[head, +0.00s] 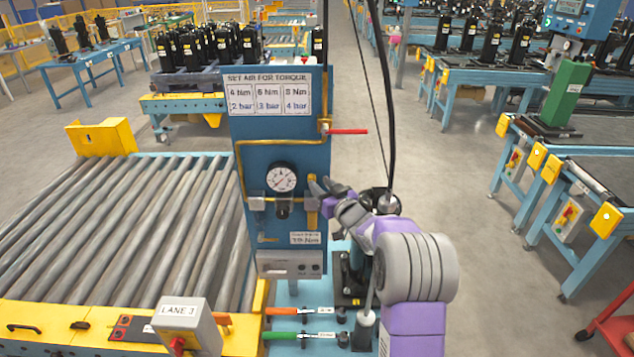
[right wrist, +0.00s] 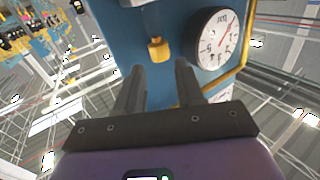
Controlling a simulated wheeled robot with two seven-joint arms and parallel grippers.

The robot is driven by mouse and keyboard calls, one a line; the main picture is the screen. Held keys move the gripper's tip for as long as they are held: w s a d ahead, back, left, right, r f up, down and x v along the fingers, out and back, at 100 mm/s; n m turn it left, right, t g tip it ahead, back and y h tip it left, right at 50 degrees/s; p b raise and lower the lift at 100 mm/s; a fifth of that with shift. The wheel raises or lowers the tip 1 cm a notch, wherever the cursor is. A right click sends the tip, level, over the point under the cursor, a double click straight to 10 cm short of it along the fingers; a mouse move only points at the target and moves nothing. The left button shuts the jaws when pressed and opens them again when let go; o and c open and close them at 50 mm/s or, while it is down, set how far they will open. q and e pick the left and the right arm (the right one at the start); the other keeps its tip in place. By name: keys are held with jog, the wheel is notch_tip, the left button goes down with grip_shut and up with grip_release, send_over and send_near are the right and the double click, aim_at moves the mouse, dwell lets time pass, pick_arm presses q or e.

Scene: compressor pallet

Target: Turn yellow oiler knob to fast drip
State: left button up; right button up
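The yellow oiler knob (head: 312,204) is on the blue panel (head: 290,133), to the right of the round gauge (head: 281,178). In the right wrist view the knob (right wrist: 158,48) hangs below a grey fitting, ahead of the fingers and roughly between their lines. My right gripper (head: 323,186) is open and empty beside the knob, with its fingers pointing at the panel. In the right wrist view its two dark fingers (right wrist: 157,80) stand apart, with a visible gap to the knob. The knob's marking cannot be read. My left gripper is not in view.
A red-handled valve (head: 347,131) sticks out above my right gripper. A black regulator knob (head: 283,208) is under the gauge. A black hose (head: 386,100) hangs near my wrist. Torque wrenches (head: 305,311) lie below the panel. A roller conveyor (head: 120,223) lies left.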

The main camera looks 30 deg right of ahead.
jog(key=shift+s, duration=2)
